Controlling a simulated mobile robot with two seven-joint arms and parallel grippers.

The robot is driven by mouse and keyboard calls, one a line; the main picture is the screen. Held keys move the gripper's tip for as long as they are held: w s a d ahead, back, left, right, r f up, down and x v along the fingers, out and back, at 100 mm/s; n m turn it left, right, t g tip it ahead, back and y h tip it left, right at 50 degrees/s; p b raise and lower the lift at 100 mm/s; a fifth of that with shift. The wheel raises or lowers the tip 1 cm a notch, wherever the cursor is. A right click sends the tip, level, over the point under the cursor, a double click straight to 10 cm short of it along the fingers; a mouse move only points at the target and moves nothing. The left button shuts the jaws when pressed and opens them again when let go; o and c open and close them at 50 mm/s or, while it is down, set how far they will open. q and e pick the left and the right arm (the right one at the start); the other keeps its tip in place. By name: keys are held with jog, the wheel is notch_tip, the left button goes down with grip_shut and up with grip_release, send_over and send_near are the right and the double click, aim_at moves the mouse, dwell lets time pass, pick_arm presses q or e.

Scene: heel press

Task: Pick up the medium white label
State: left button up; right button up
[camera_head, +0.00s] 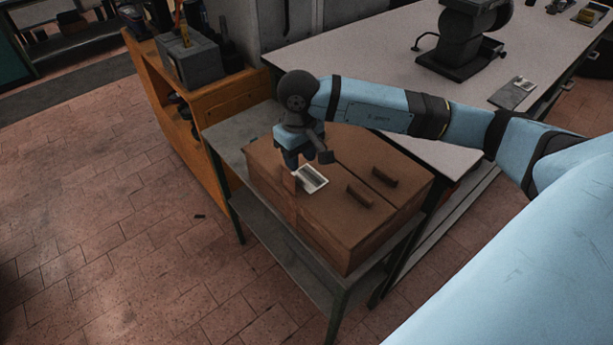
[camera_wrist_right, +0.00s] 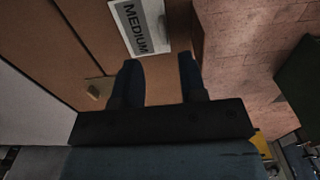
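The medium white label (camera_head: 312,179) lies on top of a brown box (camera_head: 318,214). In the right wrist view the label (camera_wrist_right: 137,24) reads MEDIUM and is partly cut off by the top edge. My right gripper (camera_head: 294,166) is above the box's left part, close beside the label. In the wrist view the gripper (camera_wrist_right: 160,74) has its two dark fingers apart with nothing between them, and the label is beyond the fingertips. I cannot tell the exact height of the fingertips. My left gripper is not in view.
The box stands on a grey metal table (camera_head: 229,137). An orange shelf (camera_head: 234,98) is behind left, and a long pale bench (camera_head: 380,58) behind. The tiled floor at left is mostly clear.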

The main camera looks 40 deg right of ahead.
aim_at(298, 175)
jog(key=shift+a+f, duration=0.15)
jog(key=shift+f, duration=0.25)
notch_tip(298, 175, down, 4)
jog(key=shift+w+a+f+p, duration=0.1)
jog(key=shift+a+f+p, duration=0.1)
jog(key=shift+p, duration=0.45)
grip_shut()
